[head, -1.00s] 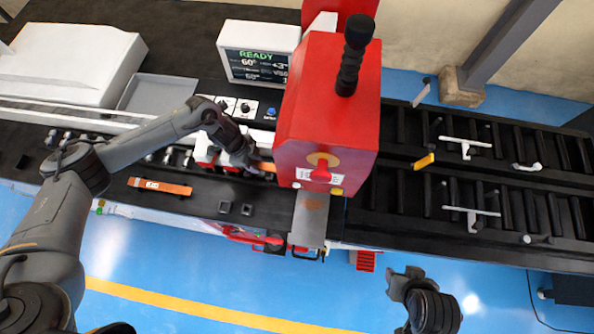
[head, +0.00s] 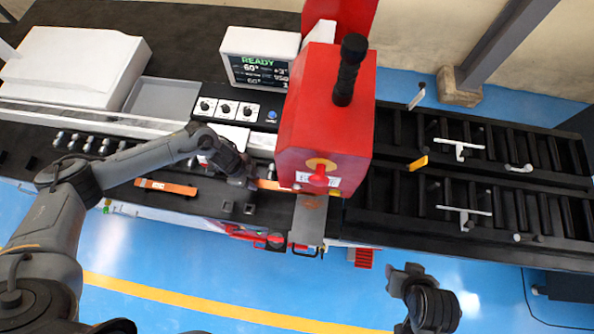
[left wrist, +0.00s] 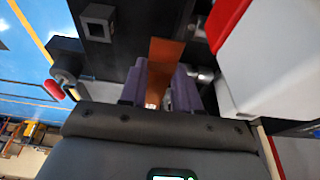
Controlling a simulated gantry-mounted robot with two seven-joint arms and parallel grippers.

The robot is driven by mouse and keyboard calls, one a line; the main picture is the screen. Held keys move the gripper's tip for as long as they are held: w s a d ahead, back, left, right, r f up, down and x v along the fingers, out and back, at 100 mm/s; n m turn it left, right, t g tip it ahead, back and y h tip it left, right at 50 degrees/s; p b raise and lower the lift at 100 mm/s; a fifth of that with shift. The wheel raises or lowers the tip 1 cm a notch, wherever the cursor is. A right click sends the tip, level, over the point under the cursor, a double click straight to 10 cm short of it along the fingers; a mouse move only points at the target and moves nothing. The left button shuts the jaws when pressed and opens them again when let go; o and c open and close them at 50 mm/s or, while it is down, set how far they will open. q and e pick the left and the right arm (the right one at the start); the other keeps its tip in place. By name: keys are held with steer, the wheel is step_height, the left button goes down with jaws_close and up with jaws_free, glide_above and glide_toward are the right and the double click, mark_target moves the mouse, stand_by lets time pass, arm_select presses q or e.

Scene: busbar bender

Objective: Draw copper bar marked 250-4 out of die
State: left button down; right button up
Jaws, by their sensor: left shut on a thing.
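My left gripper (head: 246,180) is shut on a copper bar (head: 270,184) at the left side of the red bending head (head: 322,120). A short length of the bar shows between the fingers and the head; its far end is hidden there. In the left wrist view the two fingers (left wrist: 160,90) are on either side of the copper bar (left wrist: 166,50). No marking is readable on this bar. Another copper bar (head: 167,187) with a pale label lies apart on the black bench to the left. My right gripper (head: 407,272) is over the blue floor, away from the bench; its jaw gap is unclear.
A display reading READY (head: 258,70) stands behind the bench. A grey plate (head: 308,220) juts from the front of the head. Black roller tracks (head: 480,180) extend right. A square socket (left wrist: 97,25) is near the left fingers.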

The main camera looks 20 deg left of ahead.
arm_select(q)
steer(key=shift+s+d+r+p, duration=0.15)
steer(key=shift+s+p, duration=0.15)
steer(key=shift+s, duration=0.25)
steer(key=shift+s+d+p, duration=0.1)
steer(key=shift+s+p, duration=0.2)
steer(key=shift+s, duration=0.2)
steer(key=shift+s+d, duration=0.25)
steer(key=shift+s, duration=1)
steer(key=shift+s+d, duration=0.2)
steer(key=shift+s, duration=0.7)
steer(key=shift+s+d, duration=0.15)
steer(key=shift+s, duration=0.7)
steer(key=shift+s+d, duration=0.2)
steer(key=shift+s, duration=0.7)
